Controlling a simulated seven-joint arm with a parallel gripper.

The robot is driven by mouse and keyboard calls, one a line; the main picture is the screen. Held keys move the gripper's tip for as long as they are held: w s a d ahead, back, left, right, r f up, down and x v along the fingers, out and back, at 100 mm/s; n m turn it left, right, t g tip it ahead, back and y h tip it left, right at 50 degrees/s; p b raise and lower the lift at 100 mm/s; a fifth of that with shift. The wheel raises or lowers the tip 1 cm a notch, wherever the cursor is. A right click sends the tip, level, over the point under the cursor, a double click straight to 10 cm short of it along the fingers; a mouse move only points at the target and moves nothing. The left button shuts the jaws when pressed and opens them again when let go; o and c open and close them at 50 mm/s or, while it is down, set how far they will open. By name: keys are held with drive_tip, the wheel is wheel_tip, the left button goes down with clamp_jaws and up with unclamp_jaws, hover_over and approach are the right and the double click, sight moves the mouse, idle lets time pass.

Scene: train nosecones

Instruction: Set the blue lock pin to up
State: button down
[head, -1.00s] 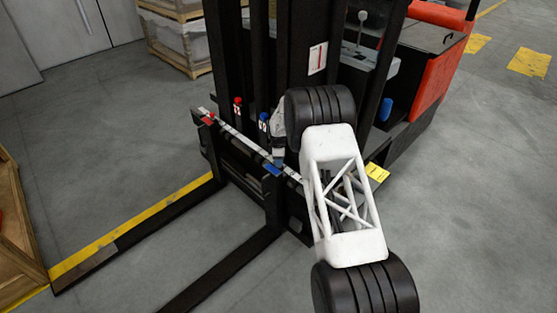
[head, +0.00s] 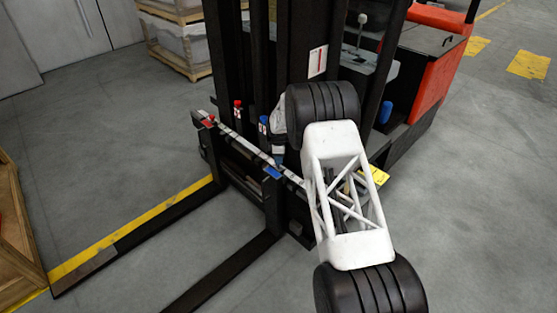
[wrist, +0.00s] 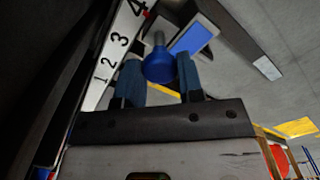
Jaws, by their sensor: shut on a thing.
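The blue lock pin's round knob (wrist: 159,66) sits between the two blue-grey fingers of my gripper (wrist: 160,82) in the wrist view. The gripper is shut on it. A thin grey stem shows beyond the knob, beside a blue plate (wrist: 194,38) and a white scale with black numbers (wrist: 112,64). In the head view my gripper (head: 279,155) is small and partly hidden by my arm, at the forklift's carriage bar just above the blue plate (head: 272,173). The pin is too small there to tell its height.
The forklift's black mast (head: 228,60) stands behind the bar. Red-capped and blue-capped parts rise left of my gripper. A red plate (head: 208,120) marks the bar's left end. Two forks reach toward the lower left. A wooden crate (head: 14,225) stands at the left edge.

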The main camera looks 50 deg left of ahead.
drive_tip(key=shift+a+r, duration=0.1)
drive_tip(key=shift+r, duration=0.2)
drive_tip(key=c, duration=1)
unclamp_jaws()
drive_tip(key=shift+o, duration=1.3)
drive_tip(key=shift+f, duration=0.1)
drive_tip(key=shift+r, duration=3.95)
